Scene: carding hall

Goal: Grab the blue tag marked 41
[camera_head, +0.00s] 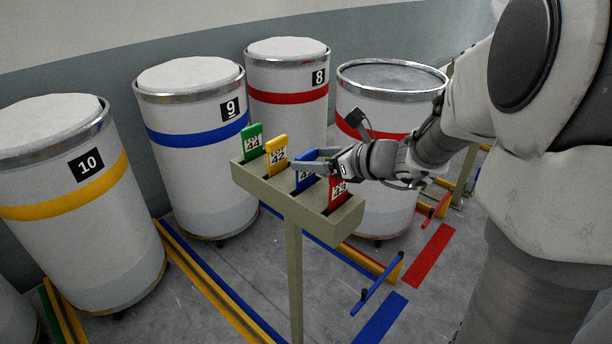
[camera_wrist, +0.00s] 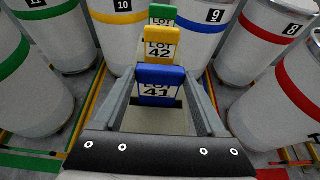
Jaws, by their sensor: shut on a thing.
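The blue tag (camera_head: 304,180) stands in a slot of the beige rack (camera_head: 250,182), between a yellow tag and a red tag. In the wrist view the blue tag (camera_wrist: 160,76) reads LOT 41. My gripper (camera_head: 306,168) is shut on the blue tag, with one finger on each side of it in the wrist view. The tag is upright and its lower end appears to be still in the rack. My gripper partly hides it in the head view.
The rack also holds a green tag 44 (camera_head: 251,142), a yellow tag 42 (camera_head: 276,156) and a red tag (camera_head: 339,190) close beside the blue one. A post (camera_head: 294,270) carries the rack. White drums (camera_head: 200,150) stand behind it; coloured rails lie on the floor.

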